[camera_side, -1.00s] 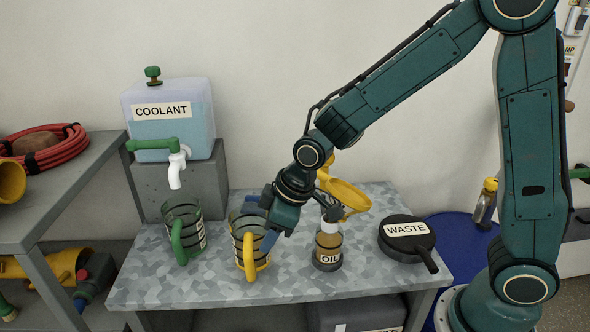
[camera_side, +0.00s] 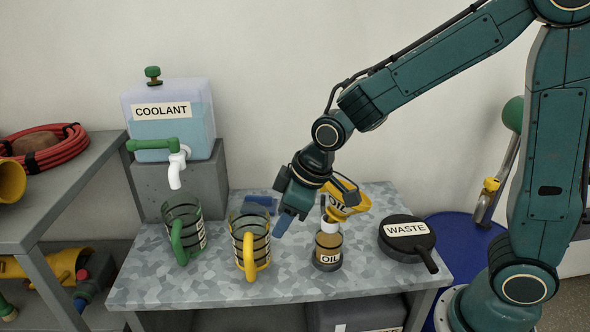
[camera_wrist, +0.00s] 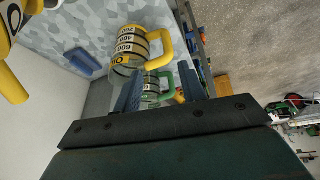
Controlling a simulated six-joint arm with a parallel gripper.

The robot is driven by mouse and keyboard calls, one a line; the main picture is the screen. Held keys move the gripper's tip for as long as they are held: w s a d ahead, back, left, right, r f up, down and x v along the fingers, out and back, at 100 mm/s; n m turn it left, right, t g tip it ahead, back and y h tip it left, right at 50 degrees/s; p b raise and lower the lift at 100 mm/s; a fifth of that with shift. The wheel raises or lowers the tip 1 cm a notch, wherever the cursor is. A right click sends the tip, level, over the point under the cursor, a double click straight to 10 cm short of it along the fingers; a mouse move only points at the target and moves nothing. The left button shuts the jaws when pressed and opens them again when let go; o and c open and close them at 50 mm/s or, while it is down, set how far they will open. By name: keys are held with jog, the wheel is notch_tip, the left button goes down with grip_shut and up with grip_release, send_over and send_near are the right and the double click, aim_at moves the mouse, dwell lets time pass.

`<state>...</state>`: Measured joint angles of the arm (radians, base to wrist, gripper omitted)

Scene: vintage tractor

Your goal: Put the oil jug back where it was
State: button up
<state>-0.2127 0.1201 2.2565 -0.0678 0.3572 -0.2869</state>
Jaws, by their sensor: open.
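The oil jug (camera_side: 250,243), a clear measuring jug with dark bands and a yellow handle, stands upright on the speckled bench, right of the green-handled jug (camera_side: 184,232). In the wrist view the oil jug (camera_wrist: 127,47) shows its number marks and part of a yellow label, above the fingers. My gripper (camera_side: 312,207) is open and empty, above and to the right of the oil jug and apart from it. In the wrist view my gripper's blue fingers (camera_wrist: 160,92) are spread, with the green-handled jug farther off between them.
The WASTE pan (camera_side: 407,237) is farther right. A blue piece (camera_side: 260,204) lies behind the oil jug. The COOLANT tank (camera_side: 168,118) stands at back left.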

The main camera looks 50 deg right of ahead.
jog(key=s+d+r+m+h, duration=0.1)
jog(key=s+d+r+m, duration=0.2)
jog(key=s, duration=0.7)
jog(key=s+d+r+m+t, duration=0.1)
jog(key=s+d+r+m, duration=0.2)
jog(key=s+d+r, duration=0.4)
jog(key=s+r, duration=0.1)
jog(key=s, duration=0.2)
jog(key=shift+r+h, duration=0.15)
jog(key=shift+h, duration=0.25)
jog(key=shift+w, duration=0.1)
